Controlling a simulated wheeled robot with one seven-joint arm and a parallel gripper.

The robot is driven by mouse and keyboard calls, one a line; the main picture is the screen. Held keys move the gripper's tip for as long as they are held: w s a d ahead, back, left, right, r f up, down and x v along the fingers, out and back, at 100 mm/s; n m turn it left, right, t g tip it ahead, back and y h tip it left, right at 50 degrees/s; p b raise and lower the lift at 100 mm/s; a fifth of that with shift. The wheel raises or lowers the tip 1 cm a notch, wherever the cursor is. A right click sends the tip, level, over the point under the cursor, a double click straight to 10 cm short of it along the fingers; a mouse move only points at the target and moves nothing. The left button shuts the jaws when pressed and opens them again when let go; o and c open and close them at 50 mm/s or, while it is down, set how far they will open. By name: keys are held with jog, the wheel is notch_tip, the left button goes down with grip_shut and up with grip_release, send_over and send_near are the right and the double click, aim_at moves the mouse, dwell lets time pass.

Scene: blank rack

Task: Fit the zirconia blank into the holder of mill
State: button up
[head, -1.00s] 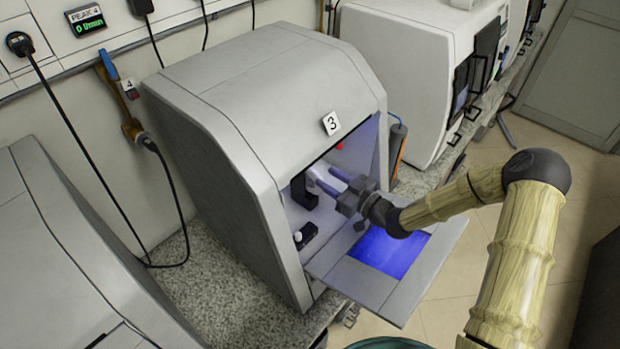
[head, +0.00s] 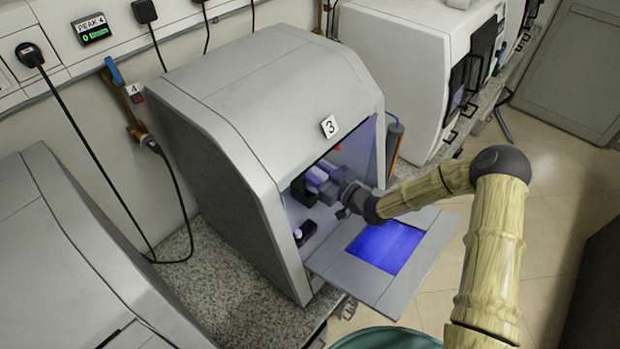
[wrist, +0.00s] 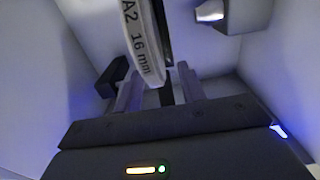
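The zirconia blank (wrist: 142,42) shows edge-on in the wrist view as a pale disc marked "A2 16 mm". It is upright and slightly tilted, with a dark strip along its right side. The mill (head: 260,100) is the grey machine numbered 3, its front flap down. My gripper (head: 323,180) reaches into its lit chamber. In the wrist view its fingers (wrist: 160,88) stand apart, with the blank's lower end between or just beyond them. I see a gap at the right finger; contact on the left is unclear. The holder is not clearly seen, and the blank is hidden in the head view.
The lowered flap (head: 385,250) with a blue window lies below my arm. A small dark block (head: 304,229) with a white knob sits at the chamber's left. A spindle-like part (wrist: 212,12) juts at the upper right in the wrist view. The chamber walls are close.

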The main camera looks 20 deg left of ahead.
grip_shut()
jog(key=shift+d+r, duration=0.1)
jog(key=shift+r, duration=0.1)
jog(key=s+d+r+b, duration=0.2)
jog(key=s+d+b, duration=0.1)
jog(key=d, duration=0.5)
jog(key=s+d+r+b, duration=0.3)
jog(key=s+d+b, duration=0.1)
jog(key=d, duration=0.5)
jog(key=shift+b, duration=0.55)
